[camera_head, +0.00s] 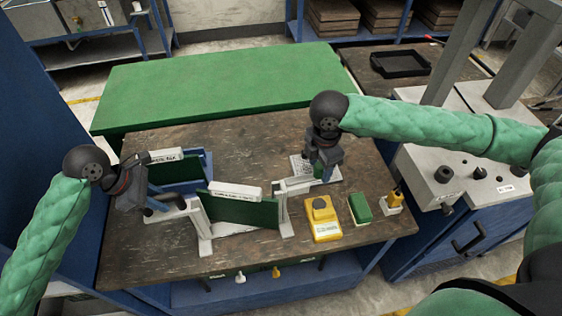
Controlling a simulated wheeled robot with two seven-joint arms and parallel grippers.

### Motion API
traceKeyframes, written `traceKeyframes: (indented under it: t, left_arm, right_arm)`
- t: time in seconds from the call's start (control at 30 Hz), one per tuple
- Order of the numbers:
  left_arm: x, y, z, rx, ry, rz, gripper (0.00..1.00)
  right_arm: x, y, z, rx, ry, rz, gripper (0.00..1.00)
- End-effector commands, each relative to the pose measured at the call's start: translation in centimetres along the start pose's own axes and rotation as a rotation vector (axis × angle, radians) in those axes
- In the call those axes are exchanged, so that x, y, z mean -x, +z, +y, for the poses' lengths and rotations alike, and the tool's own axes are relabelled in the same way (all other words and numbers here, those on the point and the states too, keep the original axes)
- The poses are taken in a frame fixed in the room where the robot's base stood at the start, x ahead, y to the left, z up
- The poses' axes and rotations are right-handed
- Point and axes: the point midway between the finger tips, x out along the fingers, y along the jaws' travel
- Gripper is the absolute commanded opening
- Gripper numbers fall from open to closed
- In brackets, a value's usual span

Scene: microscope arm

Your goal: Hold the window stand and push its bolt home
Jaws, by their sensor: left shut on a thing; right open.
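The window stand (201,222) stands upright on the dark table, with white end posts, a dark green panel (243,210) and a white labelled bar (236,189) on top. My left gripper (165,204) is at its left end, shut on what looks like the white left post; the exact contact is small. A white horizontal piece (294,184) sits at the stand's right end; I cannot tell if it is the bolt. My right gripper (319,172) is open, pointing down just right of that piece, over a light printed plate (331,174). Its fingertips are partly hidden.
A blue stand with a green panel (174,171) is behind. To the right are a yellow box (322,220), a green block (360,208) and a yellow-handled item in a white base (392,207). A grey machine (460,165) borders the right. The table's front is clear.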

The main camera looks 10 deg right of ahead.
Motion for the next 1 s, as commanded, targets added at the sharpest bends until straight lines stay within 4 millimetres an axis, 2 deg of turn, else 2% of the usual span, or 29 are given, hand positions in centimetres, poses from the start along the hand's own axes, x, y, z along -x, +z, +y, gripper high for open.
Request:
traceKeyframes:
  t: [0.27, 0.5, 0.73, 1.0]
  left_arm:
    - [0.0, 0.0, 0.0, 0.0, 0.001, -0.001, 0.0]
    - [0.0, 0.0, 0.0, 0.0, 0.001, -0.001, 0.0]
    - [0.0, 0.0, 0.0, -0.001, 0.001, -0.001, 0.0]
    - [0.0, 0.1, 0.0, -0.001, 0.0, -0.001, 0.0]
  right_arm:
    - [-0.1, 0.0, 0.0, 0.0, 0.0, 0.0, 0.48]
    - [-0.1, 0.0, 0.0, 0.0, 0.001, 0.0, 0.01]
    - [-0.1, -0.5, 0.1, 0.002, 0.001, 0.001, 0.0]
    - [0.0, -3.8, 0.8, 0.003, 0.001, 0.003, 0.0]
